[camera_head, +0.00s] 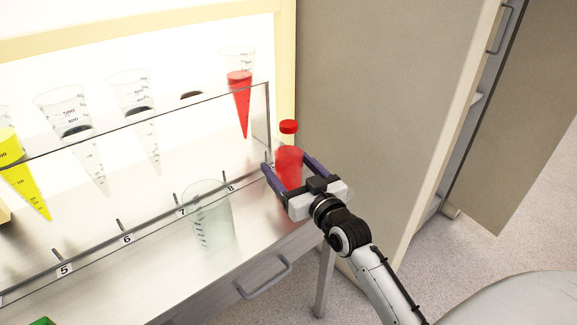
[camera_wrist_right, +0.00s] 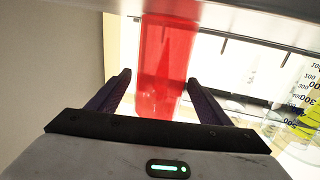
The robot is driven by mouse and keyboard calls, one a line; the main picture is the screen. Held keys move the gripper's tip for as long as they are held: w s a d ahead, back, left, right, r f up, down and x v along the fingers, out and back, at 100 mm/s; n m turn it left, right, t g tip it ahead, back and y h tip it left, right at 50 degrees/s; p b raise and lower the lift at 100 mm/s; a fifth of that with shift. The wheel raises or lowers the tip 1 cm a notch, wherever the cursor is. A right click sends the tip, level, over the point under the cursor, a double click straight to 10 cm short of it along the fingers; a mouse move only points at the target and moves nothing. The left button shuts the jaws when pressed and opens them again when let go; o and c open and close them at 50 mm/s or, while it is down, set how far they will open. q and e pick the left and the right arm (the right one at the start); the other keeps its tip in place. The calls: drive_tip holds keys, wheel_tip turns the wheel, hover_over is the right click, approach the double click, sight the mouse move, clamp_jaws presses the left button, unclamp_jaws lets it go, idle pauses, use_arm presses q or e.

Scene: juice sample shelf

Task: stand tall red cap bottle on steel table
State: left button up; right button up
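A tall red bottle with a red cap (camera_head: 288,156) is upright at the right end of the steel table (camera_head: 110,285), beside the clear panel's end. My right gripper (camera_head: 289,168) reaches it from the front right, with one dark finger on each side. In the right wrist view the red bottle (camera_wrist_right: 165,60) shows between the fingers of my right gripper (camera_wrist_right: 158,78). A gap shows beside the left finger, so the gripper looks open around the bottle. The bottle's base is hidden in the head view, so I cannot tell whether it touches the table. My left gripper is not in view.
A clear beaker (camera_head: 210,215) stands on the table left of the gripper. Behind the clear panel (camera_head: 135,128) hang several cone-shaped vessels, one with red liquid (camera_head: 239,100) and one with yellow (camera_head: 22,175). A grey cabinet (camera_head: 375,110) stands close on the right.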

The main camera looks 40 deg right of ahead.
drive_tip(key=shift+r, duration=0.1)
drive_tip(key=s+a, duration=0.1)
drive_tip(key=s, duration=1.1)
drive_tip(key=shift+a+p, duration=0.2)
drive_tip(key=shift+p, duration=0.25)
